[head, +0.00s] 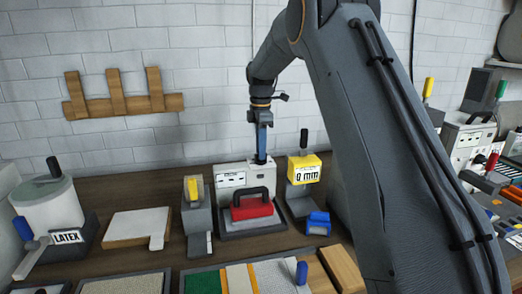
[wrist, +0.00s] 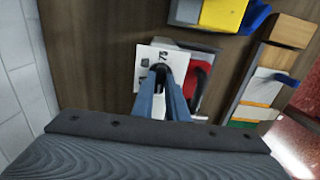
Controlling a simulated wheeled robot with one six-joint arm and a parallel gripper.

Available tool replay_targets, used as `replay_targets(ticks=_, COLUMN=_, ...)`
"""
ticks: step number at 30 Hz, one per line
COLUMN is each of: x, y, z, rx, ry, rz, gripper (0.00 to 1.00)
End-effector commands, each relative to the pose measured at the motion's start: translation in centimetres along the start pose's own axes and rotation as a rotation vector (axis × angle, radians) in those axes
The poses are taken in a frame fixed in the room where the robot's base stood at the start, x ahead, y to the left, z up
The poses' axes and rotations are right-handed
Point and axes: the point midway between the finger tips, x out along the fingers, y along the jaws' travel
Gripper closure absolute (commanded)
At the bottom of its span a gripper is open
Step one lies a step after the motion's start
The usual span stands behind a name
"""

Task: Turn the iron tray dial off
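The iron tray is a white control box (head: 231,178) with a dark base plate (head: 270,226), behind a red iron (head: 252,208) with a black handle. The box's printed white top (wrist: 147,57) shows in the wrist view. A dark knob, which looks like the dial (wrist: 161,70), stands on that top. My gripper (head: 261,156) points straight down over the right part of the box. In the wrist view its two blue fingers (wrist: 164,78) lie close on either side of the knob. I cannot tell whether they press on it. The dial's setting cannot be read.
A yellow-headed gauge (head: 303,168) reading "0 mm" stands close on the right, with a blue clamp (head: 319,223) before it. A grey stand with a yellow lever (head: 193,190) is close on the left. A LATEX pot (head: 48,207) stands far left.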

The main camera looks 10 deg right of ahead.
Motion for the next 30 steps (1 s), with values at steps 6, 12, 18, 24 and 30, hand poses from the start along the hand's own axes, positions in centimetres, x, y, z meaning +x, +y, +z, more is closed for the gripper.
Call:
replay_targets(ticks=6, x=-0.1, y=0.1, z=0.0, rx=0.000, ry=0.000, rz=0.003, gripper=0.69)
replay_targets(ticks=12, x=-0.2, y=0.1, z=0.0, rx=0.000, ry=0.000, rz=0.002, gripper=0.69)
replay_targets(ticks=18, x=-2.2, y=0.2, z=0.0, rx=0.000, ry=0.000, rz=0.006, gripper=0.69)
replay_targets(ticks=24, x=-5.5, y=0.1, z=0.0, rx=0.000, ry=0.000, rz=0.005, gripper=0.69)
replay_targets(ticks=30, x=-7.5, y=0.1, z=0.0, rx=-0.001, ry=0.000, rz=0.002, gripper=0.69)
